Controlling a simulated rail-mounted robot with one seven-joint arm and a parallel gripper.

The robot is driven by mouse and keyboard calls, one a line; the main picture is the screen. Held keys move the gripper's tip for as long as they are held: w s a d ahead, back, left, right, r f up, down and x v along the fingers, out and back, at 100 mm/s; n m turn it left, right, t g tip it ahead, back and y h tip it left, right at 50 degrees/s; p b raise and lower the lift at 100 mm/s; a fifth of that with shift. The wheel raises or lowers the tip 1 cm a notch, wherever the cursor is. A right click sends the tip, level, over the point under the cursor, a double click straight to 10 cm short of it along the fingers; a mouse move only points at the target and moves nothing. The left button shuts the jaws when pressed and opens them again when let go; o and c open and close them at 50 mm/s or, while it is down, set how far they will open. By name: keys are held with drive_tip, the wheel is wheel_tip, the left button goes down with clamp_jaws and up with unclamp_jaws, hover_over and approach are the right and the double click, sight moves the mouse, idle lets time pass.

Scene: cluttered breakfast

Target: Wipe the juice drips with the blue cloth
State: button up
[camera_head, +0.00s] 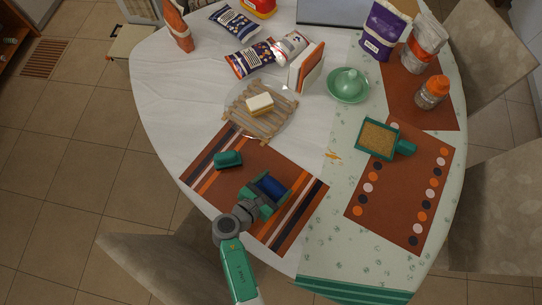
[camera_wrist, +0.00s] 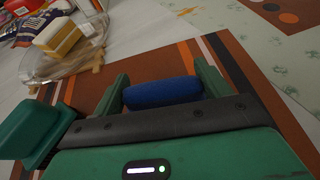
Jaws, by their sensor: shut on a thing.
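My gripper (camera_head: 273,186) is over the striped brown placemat at the near side of the table. It is shut on the blue cloth (camera_wrist: 163,92), a rolled bundle between the two green fingers in the wrist view. The cloth also shows between the fingers in the head view (camera_head: 271,188). Small orange-yellow marks that look like the juice drips (camera_head: 333,156) lie on the pale runner, up and right of my gripper. They show at the top of the wrist view (camera_wrist: 187,11), apart from the cloth. Whether the cloth touches the placemat is unclear.
A dark green object (camera_head: 228,159) sits on the striped placemat (camera_head: 205,165), left of my gripper. A wooden rack (camera_head: 240,119) with a yellow-white block (camera_head: 260,103) stands beyond. A green-handled container (camera_head: 378,138) stands right of the drips. White tablecloth between is mostly clear.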

drive_tip(key=shift+r+p, duration=2.1)
drive_tip(key=shift+r, duration=0.2)
drive_tip(key=shift+f, duration=0.1)
